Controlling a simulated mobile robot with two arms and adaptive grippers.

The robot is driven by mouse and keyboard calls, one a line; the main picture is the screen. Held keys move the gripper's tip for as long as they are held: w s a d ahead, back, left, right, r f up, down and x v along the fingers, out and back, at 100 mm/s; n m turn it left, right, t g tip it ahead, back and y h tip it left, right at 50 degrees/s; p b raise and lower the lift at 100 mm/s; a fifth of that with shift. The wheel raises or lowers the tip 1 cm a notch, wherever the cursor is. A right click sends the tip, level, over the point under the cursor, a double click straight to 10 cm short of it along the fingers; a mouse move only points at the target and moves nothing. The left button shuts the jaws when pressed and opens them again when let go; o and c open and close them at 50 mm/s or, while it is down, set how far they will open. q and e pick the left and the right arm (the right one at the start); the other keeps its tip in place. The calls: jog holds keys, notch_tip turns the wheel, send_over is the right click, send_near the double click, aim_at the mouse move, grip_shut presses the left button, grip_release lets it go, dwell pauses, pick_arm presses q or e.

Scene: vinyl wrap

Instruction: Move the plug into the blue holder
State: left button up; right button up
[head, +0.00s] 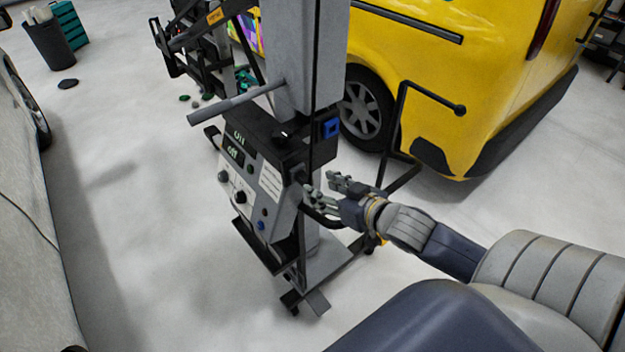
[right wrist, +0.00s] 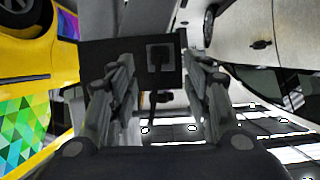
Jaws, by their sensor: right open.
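The blue holder (head: 330,128) is a small blue square frame on the upper right side of the grey stand's control unit. A dark plug-like part (head: 299,174) shows lower on the unit's side, near a thin black cable; its outline is hard to make out. My right gripper (head: 323,187) is open beside that part, fingers pointing at the unit. In the right wrist view, a dark panel with a square socket-like part (right wrist: 160,57) and a dark stem (right wrist: 156,98) shows between the open fingers. I cannot tell whether any finger touches it. My left gripper is not in view.
The control unit (head: 235,180) has knobs and displays reading "off". A grey handle bar (head: 235,102) juts left. A yellow van (head: 450,75) stands behind, with a black bent rail (head: 402,120) before it. A pale car (head: 25,230) is at left. Open floor lies between.

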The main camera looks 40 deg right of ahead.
aim_at(310, 182)
jog(key=x, duration=0.3)
jog(key=shift+w, duration=0.15)
jog(key=shift+w+a+f+p, duration=0.15)
jog(key=shift+w+f+p, duration=0.15)
jog(key=shift+w, duration=0.35)
jog(key=shift+w+f, duration=0.15)
jog(key=shift+w, duration=0.15)
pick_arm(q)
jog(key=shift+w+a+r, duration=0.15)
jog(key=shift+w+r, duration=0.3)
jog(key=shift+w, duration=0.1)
pick_arm(e)
grip_shut()
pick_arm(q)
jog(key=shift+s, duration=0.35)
pick_arm(e)
jog(key=c, duration=1.1)
grip_release()
grip_shut()
pick_arm(q)
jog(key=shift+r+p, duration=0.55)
jog(key=shift+p, duration=0.05)
pick_arm(e)
jog(key=shift+s, duration=0.7)
